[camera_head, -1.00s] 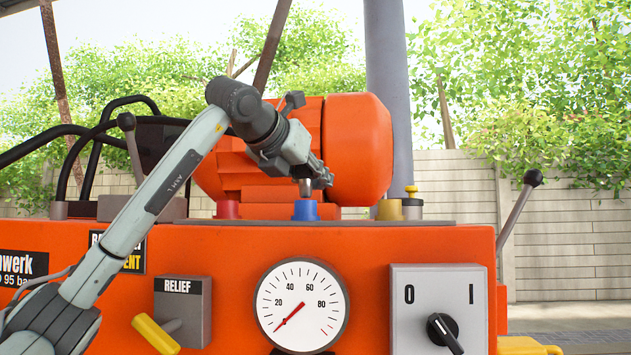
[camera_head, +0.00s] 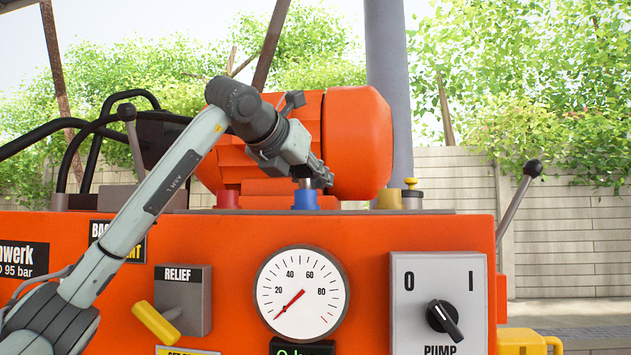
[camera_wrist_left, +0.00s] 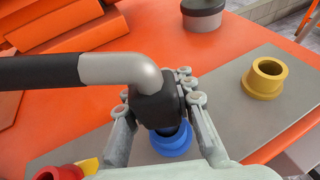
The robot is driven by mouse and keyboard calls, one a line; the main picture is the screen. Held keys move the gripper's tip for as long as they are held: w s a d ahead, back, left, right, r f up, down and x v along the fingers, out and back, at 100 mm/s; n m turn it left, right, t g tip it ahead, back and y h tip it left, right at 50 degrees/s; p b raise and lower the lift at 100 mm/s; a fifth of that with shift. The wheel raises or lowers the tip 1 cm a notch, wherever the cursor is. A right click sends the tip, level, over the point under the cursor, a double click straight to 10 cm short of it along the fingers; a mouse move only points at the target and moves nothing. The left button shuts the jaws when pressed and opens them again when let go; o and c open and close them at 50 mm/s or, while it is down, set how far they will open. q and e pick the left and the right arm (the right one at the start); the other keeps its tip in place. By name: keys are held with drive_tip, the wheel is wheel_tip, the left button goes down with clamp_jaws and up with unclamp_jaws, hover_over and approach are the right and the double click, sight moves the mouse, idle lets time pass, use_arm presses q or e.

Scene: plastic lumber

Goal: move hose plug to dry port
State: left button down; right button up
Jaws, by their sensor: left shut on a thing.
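My left gripper (camera_head: 318,178) is shut on the hose plug. In the left wrist view the plug is a black block (camera_wrist_left: 157,102) between the fingers, with a silver elbow (camera_wrist_left: 125,70) and a black hose leading off left. In the head view a short grey piece of plug (camera_head: 306,184) shows right above the blue port (camera_head: 306,201). The blue port (camera_wrist_left: 172,142) is partly hidden under the plug; I cannot tell whether the plug is inside it. A red port (camera_head: 228,199) stands left and a yellow port (camera_head: 388,199) right. My right gripper is not in view.
An orange motor (camera_head: 356,143) stands right behind the ports. A grey cylinder with a yellow knob (camera_head: 411,195) is beside the yellow port. The front panel carries a gauge (camera_head: 302,294), relief lever (camera_head: 157,322) and pump switch (camera_head: 440,318). Black hoses (camera_head: 75,135) arch at left.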

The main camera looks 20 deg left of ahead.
use_arm(q)
drive_tip(key=shift+f+b, duration=0.7)
drive_tip(key=shift+f, duration=0.25)
idle(0.5)
drive_tip(key=c, duration=0.7)
unclamp_jaws()
wheel_tip(320, 180, up, 7)
drive_tip(key=p, duration=0.6)
idle(0.4)
